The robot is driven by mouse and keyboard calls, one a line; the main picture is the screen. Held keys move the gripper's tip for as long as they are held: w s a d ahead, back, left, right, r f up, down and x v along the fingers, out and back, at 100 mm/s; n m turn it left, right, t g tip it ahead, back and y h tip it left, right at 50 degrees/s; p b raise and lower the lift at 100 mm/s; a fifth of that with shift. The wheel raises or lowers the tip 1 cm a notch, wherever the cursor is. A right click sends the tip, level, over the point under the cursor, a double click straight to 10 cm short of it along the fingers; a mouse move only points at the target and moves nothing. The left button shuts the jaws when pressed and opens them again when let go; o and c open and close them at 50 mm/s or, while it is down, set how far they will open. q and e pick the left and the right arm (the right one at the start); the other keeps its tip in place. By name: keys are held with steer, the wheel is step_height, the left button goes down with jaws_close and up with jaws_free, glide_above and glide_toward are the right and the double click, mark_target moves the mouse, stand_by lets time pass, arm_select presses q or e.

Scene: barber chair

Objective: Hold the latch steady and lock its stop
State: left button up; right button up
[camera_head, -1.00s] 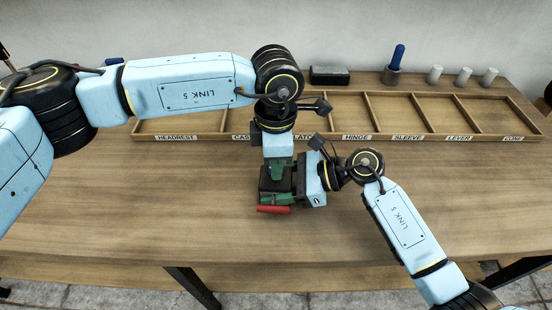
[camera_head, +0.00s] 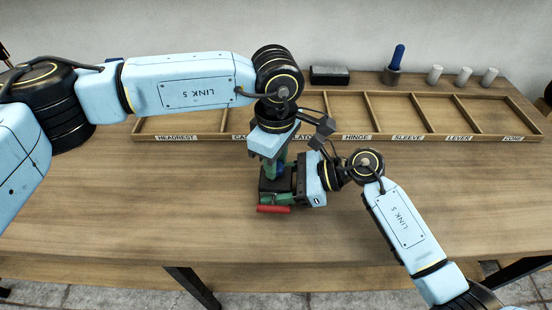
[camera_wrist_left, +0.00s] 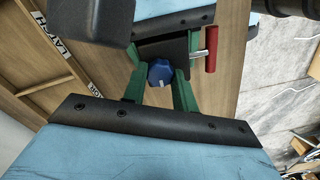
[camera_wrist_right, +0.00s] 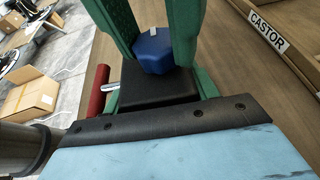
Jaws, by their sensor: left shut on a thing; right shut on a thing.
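The latch is a black block (camera_head: 272,184) with a red handle (camera_head: 273,209), on the table's middle. The handle also shows in the left wrist view (camera_wrist_left: 211,48). A blue knob (camera_wrist_left: 160,73), seemingly the stop, sits on the block; the right wrist view shows a pale mark on it (camera_wrist_right: 152,55). My left gripper (camera_wrist_left: 157,85) points down from above, its green fingers shut on the knob's sides. My right gripper (camera_wrist_right: 158,90) comes from the right, its green fingers shut on the black block (camera_wrist_right: 150,88). In the head view, the fingers partly hide knob and block.
A wooden tray (camera_head: 352,137) with labelled, empty-looking compartments lies behind the latch. A black box (camera_head: 330,75), a blue-handled tool (camera_head: 397,57) in a holder and several pale cylinders stand at the back. The table is clear left and in front of the latch.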

stand_by(0.3)
arm_select(q)
steer(key=o, duration=1)
step_height(320, 180, up, 12)
steer(key=shift+r, duration=0.1)
